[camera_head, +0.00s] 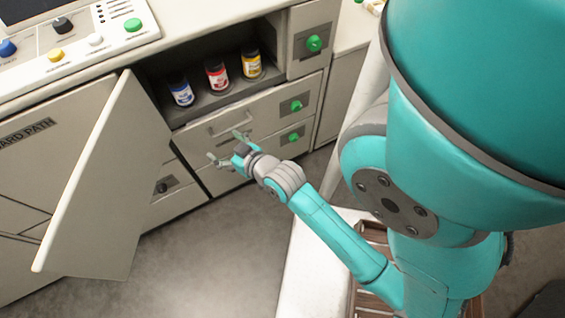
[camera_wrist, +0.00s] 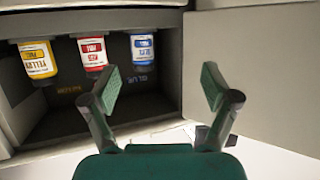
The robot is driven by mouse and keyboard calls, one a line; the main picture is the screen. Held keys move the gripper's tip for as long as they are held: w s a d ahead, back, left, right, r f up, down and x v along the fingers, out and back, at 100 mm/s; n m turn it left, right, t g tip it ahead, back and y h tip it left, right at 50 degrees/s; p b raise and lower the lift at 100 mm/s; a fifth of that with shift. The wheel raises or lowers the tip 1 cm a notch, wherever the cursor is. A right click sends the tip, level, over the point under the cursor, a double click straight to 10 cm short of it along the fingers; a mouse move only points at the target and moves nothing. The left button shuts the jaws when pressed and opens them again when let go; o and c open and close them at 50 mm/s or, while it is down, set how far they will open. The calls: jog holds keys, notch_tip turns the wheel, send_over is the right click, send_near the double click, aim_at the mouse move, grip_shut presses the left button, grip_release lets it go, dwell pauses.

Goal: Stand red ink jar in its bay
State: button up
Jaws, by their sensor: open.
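The red ink jar (camera_head: 217,75) stands upright in the open cabinet compartment, between the blue jar (camera_head: 182,93) and the yellow jar (camera_head: 251,64). In the wrist view, which is turned upside down, the red jar (camera_wrist: 92,55) shows in the middle with its label facing me. Yellow and blue lettering shows on a dark surface in the compartment (camera_wrist: 75,115); I cannot make out red lettering. My gripper (camera_head: 227,147) is open and empty, in front of the drawers below the compartment. Its fingers (camera_wrist: 160,82) are apart from all the jars.
An open cabinet door (camera_head: 105,190) swings out to the left of the compartment. Drawers with green knobs (camera_head: 295,105) lie below it and to its right. A control panel (camera_head: 75,40) sits on the counter above. The floor (camera_head: 215,255) in front is clear.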

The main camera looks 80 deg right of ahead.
jog(key=s+a+n+t+y, duration=0.1)
jog(key=s+a+n+y, duration=0.15)
jog(key=s+a, duration=0.75)
jog(key=s+a+r+n+t+y, duration=0.1)
jog(key=s+a+r+n+y, duration=0.2)
jog(key=s+a, duration=0.6)
jog(key=shift+s+a+r+t+y, duration=0.15)
jog(key=shift+s+r+t+y, duration=0.15)
jog(key=shift+r+y, duration=0.55)
jog(key=shift+r, duration=0.2)
